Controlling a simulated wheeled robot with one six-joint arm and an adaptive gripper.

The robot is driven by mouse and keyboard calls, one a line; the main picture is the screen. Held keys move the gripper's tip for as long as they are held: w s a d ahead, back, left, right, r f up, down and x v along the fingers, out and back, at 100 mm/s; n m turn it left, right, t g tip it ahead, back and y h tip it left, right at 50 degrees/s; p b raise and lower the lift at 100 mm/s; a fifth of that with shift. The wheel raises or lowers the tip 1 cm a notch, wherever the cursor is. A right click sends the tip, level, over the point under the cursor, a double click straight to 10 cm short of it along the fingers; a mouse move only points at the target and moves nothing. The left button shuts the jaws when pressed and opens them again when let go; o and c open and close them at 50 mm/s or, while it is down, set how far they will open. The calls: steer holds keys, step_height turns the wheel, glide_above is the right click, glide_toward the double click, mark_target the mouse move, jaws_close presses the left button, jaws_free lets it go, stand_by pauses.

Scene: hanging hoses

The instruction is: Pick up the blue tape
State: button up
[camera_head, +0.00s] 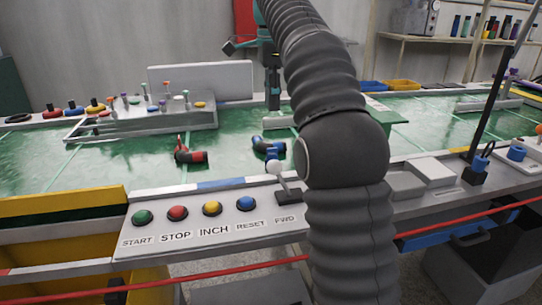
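A small blue roll-shaped piece (516,153), which may be the blue tape, sits on the grey ledge at the right. A blue and black curved piece (268,148) lies on the green surface at the centre, beside the thick black ribbed hose shape. I cannot tell for sure which of the two is the tape. A dark upright end (273,88) below a teal part at the upper centre seems to be my gripper. It is above and behind the blue and black piece and apart from it. Its fingers are too small and dark to read.
The black ribbed shape (350,225) blocks much of the centre. A red and black piece (190,155) lies on the green surface (60,165). A button panel (200,222) is in front. A dark post (490,100) stands at right. A red cord (150,287) crosses the front.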

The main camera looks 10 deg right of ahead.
glide_above(272, 149)
steer(key=f, duration=0.8)
steer(key=shift+w+d, duration=0.15)
steer(key=shift+w, duration=0.2)
steer(key=shift+s+f+b, duration=0.2)
steer(key=shift+f+b, duration=0.45)
steer(key=shift+f, duration=2)
jaws_close()
